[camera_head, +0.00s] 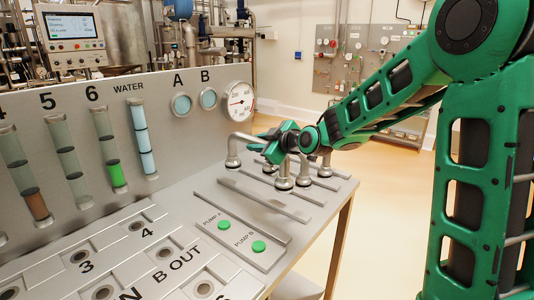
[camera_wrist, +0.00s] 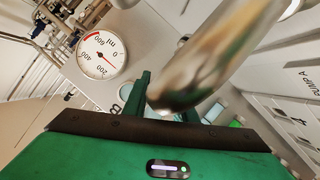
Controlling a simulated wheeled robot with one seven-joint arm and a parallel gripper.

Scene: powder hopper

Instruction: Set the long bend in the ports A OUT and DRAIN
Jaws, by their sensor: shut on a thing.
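My gripper (camera_head: 270,148) is shut on a shiny metal bend (camera_head: 241,137) over the far right part of the table. One flanged end of this bend shows at the left of the gripper; whether it touches the table cannot be told. In the wrist view the bend's tube (camera_wrist: 225,50) crosses close to the camera, in front of the green fingers. Labels reading A OUT and DRAIN are not visible. The panel label B OUT (camera_head: 186,258) and several round port holes (camera_head: 160,275) show at the front left.
Other metal bends (camera_head: 325,168) stand near the gripper at the table's right edge. Long flat bars (camera_head: 265,200) and the pump button plate (camera_head: 242,240) lie in front. The upright panel with sight tubes (camera_head: 142,138) and a gauge (camera_head: 238,101) stands behind.

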